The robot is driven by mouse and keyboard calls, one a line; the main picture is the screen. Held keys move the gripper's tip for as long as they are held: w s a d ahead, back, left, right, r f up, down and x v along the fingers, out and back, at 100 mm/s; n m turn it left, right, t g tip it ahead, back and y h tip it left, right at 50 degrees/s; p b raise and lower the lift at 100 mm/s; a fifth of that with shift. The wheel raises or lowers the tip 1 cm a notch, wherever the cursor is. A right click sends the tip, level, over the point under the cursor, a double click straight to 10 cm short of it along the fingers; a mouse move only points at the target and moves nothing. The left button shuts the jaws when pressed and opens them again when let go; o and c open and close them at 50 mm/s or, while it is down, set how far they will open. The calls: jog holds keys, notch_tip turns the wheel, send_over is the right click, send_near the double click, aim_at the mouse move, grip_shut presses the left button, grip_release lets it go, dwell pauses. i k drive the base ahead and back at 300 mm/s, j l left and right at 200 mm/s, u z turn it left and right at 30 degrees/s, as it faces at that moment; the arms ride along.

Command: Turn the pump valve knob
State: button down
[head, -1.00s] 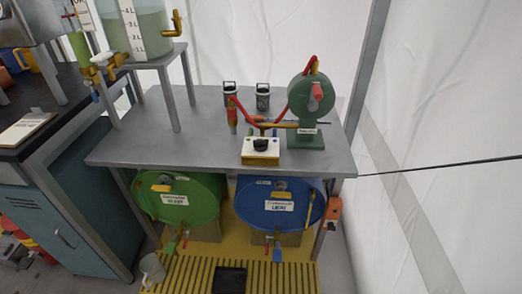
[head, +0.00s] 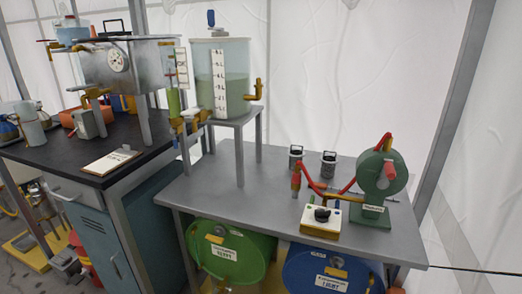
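A white and yellow box (head: 320,220) with a black knob (head: 322,214) on top sits near the front edge of the grey metal table (head: 240,200). Behind it to the right stands a green round pump (head: 381,177) on a green base, with a red part at its centre. Red hoses (head: 330,189) run from the pump to an orange-red fitting near the box. The knob's label and exact pointing are too small to read. My gripper is not in view.
A clear graduated tank (head: 222,82) stands on a raised stand at the table's back left. A green drum (head: 228,252) and a blue drum (head: 328,272) lie under the table. A dark bench (head: 75,150) with a clipboard is at left. The table's front left is clear.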

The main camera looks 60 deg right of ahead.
aim_at(322, 216)
jog(key=i+z, duration=0.2)
jog(key=z, duration=0.2)
jog(key=i+l+z, duration=0.1)
jog(key=z, duration=0.3)
jog(key=i+j+z, duration=0.1)
jog(key=i+z, duration=0.15)
jog(key=z, duration=0.15)
